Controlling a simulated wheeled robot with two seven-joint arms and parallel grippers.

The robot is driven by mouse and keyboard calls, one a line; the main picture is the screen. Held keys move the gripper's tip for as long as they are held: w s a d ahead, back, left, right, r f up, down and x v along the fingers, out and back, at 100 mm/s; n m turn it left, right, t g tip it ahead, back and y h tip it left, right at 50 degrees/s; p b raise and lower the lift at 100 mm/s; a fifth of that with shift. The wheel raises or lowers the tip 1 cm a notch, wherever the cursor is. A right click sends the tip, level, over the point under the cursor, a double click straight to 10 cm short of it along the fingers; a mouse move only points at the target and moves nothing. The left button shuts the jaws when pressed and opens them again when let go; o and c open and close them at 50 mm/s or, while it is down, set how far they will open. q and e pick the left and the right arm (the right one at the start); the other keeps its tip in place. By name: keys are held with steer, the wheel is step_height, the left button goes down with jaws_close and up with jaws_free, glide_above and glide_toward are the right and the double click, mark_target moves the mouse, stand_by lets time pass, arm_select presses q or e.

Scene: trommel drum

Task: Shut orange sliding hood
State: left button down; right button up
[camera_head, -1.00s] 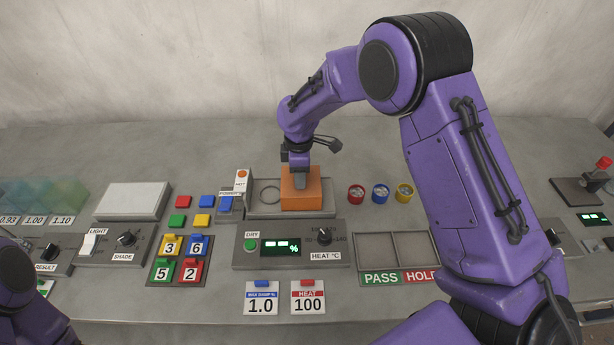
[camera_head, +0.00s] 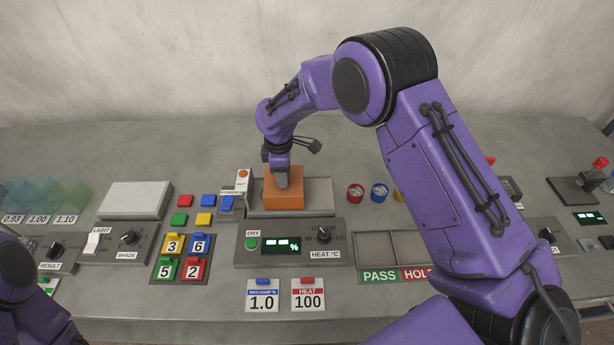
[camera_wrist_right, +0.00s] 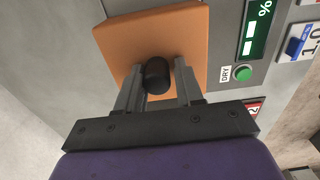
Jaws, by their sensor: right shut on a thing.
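The orange sliding hood (camera_head: 284,198) sits at the left end of the grey dryer tray, close beside the small white HOT post. It covers the ring seen earlier in the tray. My right gripper (camera_head: 282,178) comes down from above onto the hood. In the right wrist view the hood (camera_wrist_right: 140,42) shows its flat orange top with a black knob (camera_wrist_right: 157,76), and the fingers of the right gripper (camera_wrist_right: 157,88) are shut on that knob. Of my left arm only a purple part shows at the lower left of the head view; its gripper is out of the picture.
The bare part of the tray (camera_head: 320,198) lies right of the hood. The white HOT post (camera_head: 243,181) stands close on its left. The dryer panel (camera_head: 290,250) is in front. Red (camera_head: 355,193) and blue (camera_head: 379,193) round cups stand to the right.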

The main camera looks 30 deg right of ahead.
mark_target(269, 182)
steer(key=shift+w+a+f+p, duration=0.15)
steer(key=shift+w+a+p, duration=0.2)
steer(key=shift+a, duration=0.55)
steer(key=shift+w+a+f+p, duration=0.1)
steer(key=shift+w+a, duration=0.35)
steer(key=shift+a, duration=0.45)
